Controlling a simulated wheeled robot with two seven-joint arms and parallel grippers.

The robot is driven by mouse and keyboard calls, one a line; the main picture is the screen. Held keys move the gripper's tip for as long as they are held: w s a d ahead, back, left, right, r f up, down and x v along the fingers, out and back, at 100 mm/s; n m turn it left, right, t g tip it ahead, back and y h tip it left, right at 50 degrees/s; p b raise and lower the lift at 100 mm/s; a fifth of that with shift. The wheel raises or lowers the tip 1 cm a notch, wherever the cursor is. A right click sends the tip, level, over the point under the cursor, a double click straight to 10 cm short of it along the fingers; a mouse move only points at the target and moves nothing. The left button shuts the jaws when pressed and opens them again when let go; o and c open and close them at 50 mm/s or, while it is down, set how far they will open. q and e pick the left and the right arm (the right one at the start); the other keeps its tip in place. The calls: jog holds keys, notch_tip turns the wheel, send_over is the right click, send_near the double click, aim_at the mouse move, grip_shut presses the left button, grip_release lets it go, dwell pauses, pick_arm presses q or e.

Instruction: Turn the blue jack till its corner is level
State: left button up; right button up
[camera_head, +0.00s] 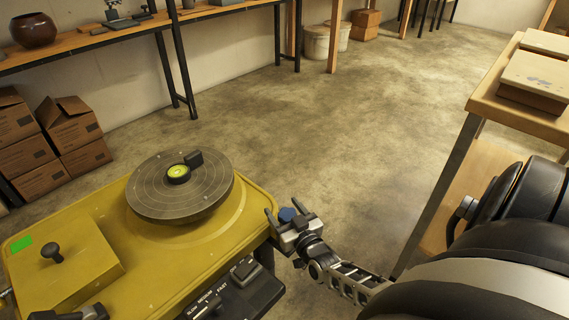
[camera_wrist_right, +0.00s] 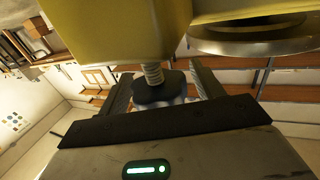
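The yellow wheel machine (camera_head: 170,264) fills the lower left of the head view. Its round grey wheel head (camera_head: 160,200) carries a bubble level (camera_head: 178,174) with a yellow-green face. The blue jack (camera_head: 287,214) is at the machine's near right corner. In the wrist view the jack's dark knob (camera_wrist_right: 155,92) hangs below a threaded screw (camera_wrist_right: 153,73) under the yellow body. My right gripper (camera_head: 289,218) is around the knob, a finger on each side, seemingly open with a gap at the right finger. A dark shape at the lower left may be my left gripper; I cannot tell.
A black control box (camera_head: 232,292) with a speed slider sits at the machine's front. A wooden bench (camera_head: 495,107) with boxes stands at the right. Cardboard boxes (camera_head: 70,135) and a long shelf (camera_head: 120,38) are at the left. The floor between is clear.

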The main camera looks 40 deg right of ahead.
jog(key=shift+s, duration=0.2)
pick_arm(q)
jog(key=shift+a+f+g+y+p, duration=0.25)
jog(key=shift+f+g+p, duration=0.3)
jog(key=shift+p, duration=0.4)
jog(key=shift+a+f+g+y+p, duration=0.3)
jog(key=shift+f+p, duration=0.3)
jog(key=shift+p, duration=0.35)
pick_arm(e)
jog(key=v, duration=1.5)
jog(key=shift+s, duration=0.3)
